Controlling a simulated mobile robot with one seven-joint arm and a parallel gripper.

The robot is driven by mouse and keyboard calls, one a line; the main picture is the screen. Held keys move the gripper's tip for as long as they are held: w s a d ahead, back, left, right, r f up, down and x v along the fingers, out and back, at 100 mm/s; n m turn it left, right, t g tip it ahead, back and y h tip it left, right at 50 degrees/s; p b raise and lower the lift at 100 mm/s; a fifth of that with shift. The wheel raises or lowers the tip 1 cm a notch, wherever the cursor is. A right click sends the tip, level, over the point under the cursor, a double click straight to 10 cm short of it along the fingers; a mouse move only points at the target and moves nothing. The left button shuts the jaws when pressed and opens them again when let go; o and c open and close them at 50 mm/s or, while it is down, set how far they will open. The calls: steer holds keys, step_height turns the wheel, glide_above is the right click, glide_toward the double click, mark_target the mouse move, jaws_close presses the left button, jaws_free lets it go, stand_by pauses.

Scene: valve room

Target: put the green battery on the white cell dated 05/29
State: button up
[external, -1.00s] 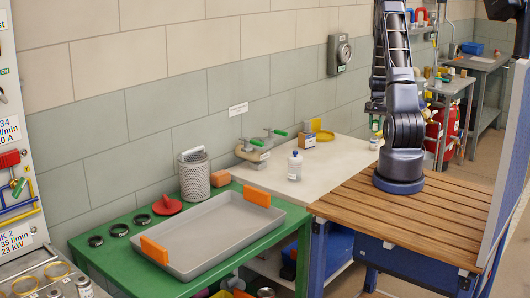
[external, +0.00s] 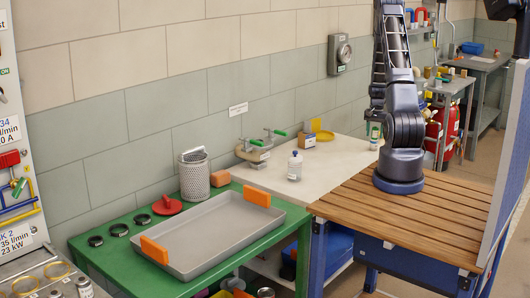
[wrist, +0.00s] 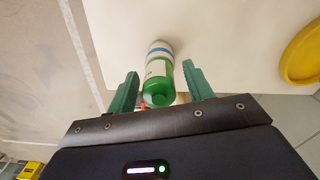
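A green and white cylinder (wrist: 159,75), which looks like the green battery, lies between the fingers of my gripper (wrist: 158,88) in the wrist view. My gripper is open, with a narrow gap visible on each side of the cylinder. A green and white object (external: 375,137) shows beside my arm at the far end of the white table in the external view; my arm partly hides that area. I cannot make out a white cell or the date 05/29 in either view.
A yellow round piece (wrist: 302,55) is right of my gripper. A grey tray (external: 215,235) stands on the green table.

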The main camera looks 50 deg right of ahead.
step_height(320, 180, up, 12)
steer(key=shift+r, duration=0.2)
stand_by(0.4)
steer(key=w+a+r+n+t, duration=0.1)
steer(key=w+a+r+n, duration=0.15)
steer(key=a+r, duration=0.85)
steer(key=w+a+r+n+t, duration=0.15)
steer(key=a+r+n, duration=0.25)
steer(key=a+r, duration=0.75)
steer(key=s+a+r+n+t, duration=0.1)
steer(key=s+a+r+n, duration=0.1)
steer(key=s+a+n, duration=0.2)
steer(key=s+a+r+n+t, duration=0.1)
steer(key=s+a+n, duration=0.3)
steer(key=s+a, duration=0.6)
steer(key=a, duration=1)
steer(key=shift+s+a+r, duration=0.25)
steer(key=shift+s+r, duration=0.05)
steer(key=shift+r, duration=0.05)
steer(key=shift+n, duration=0.25)
